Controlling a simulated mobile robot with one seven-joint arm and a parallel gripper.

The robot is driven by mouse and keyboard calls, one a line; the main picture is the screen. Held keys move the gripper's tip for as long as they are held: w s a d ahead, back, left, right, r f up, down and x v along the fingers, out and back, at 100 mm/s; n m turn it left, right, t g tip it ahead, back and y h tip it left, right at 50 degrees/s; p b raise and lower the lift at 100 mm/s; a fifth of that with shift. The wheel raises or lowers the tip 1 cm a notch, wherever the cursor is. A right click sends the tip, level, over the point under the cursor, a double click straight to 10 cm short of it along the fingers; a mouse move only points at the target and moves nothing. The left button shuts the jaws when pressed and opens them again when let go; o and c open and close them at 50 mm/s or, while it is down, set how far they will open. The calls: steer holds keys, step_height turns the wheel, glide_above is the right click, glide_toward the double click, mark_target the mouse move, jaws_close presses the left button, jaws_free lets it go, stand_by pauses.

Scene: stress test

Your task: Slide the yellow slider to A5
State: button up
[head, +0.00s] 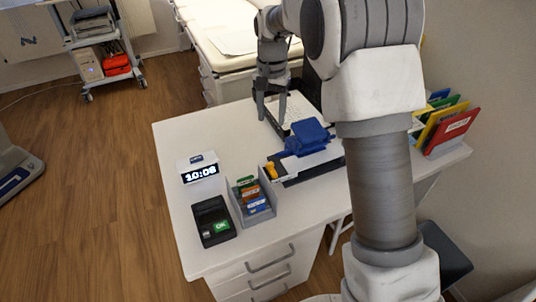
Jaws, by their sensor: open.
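A small yellow-orange piece (271,171), which looks like the yellow slider, sits at the left end of a dark and white flat device (312,164) on the white desk. No A5 mark can be read at this size. My gripper (271,112) points down over the back part of the desk, near a white sheet or tray (296,108). It is open, with nothing seen between its fingers. It is behind the yellow piece and apart from it. My arm hides the right end of the device.
A grey card box (240,212), a black terminal (213,221) and a clock (199,172) stand to the left. Coloured folders (447,125) stand at the right.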

mark_target(271, 163)
step_height(271, 163, down, 17)
steer(key=shift+f+b, duration=0.15)
steer(key=shift+b, duration=0.45)
jaws_close()
stand_by(1.3)
